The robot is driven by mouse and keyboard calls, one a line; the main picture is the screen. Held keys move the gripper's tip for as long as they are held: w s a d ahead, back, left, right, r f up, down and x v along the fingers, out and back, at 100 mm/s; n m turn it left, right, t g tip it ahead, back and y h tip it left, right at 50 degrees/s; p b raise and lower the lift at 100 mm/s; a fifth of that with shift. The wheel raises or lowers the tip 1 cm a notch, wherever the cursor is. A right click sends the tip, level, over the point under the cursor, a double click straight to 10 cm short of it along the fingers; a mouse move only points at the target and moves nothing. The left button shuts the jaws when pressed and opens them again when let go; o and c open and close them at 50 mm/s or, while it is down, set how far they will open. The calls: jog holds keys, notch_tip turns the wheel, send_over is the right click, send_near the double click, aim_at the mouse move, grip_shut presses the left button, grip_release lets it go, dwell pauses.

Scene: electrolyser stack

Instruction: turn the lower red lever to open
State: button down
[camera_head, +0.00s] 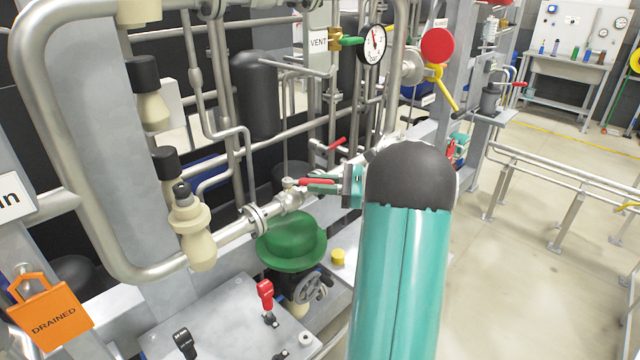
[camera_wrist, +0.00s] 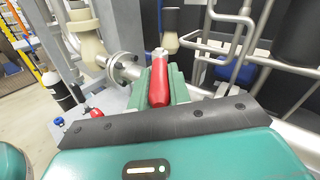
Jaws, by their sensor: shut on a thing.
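A red lever (camera_head: 315,181) sits on a silver valve (camera_head: 291,192) in the pipe at the centre of the head view. Its handle points right from the valve, towards my arm. My gripper (camera_head: 322,185) is shut on this lever, with its green jaws on either side. In the wrist view the red lever (camera_wrist: 159,82) lies lengthwise between the jaws, and its far end meets the valve. Another red lever (camera_head: 337,143) shows further back and higher in the head view. My wrist hides part of the pipe beyond.
A green domed part (camera_head: 291,243) sits just below the pipe. A grey panel (camera_head: 205,318) with a red switch (camera_head: 265,292) and a black switch (camera_head: 184,343) is below left. An orange DRAINED tag (camera_head: 50,312) hangs at left. Open floor (camera_head: 540,240) lies to the right.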

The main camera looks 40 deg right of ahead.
jog(key=c, duration=1.3)
grip_release()
jog(key=v, duration=1.3)
jog(key=shift+s+d, duration=0.2)
jog(key=shift+s, duration=0.1)
jog(key=shift+c, duration=0.4)
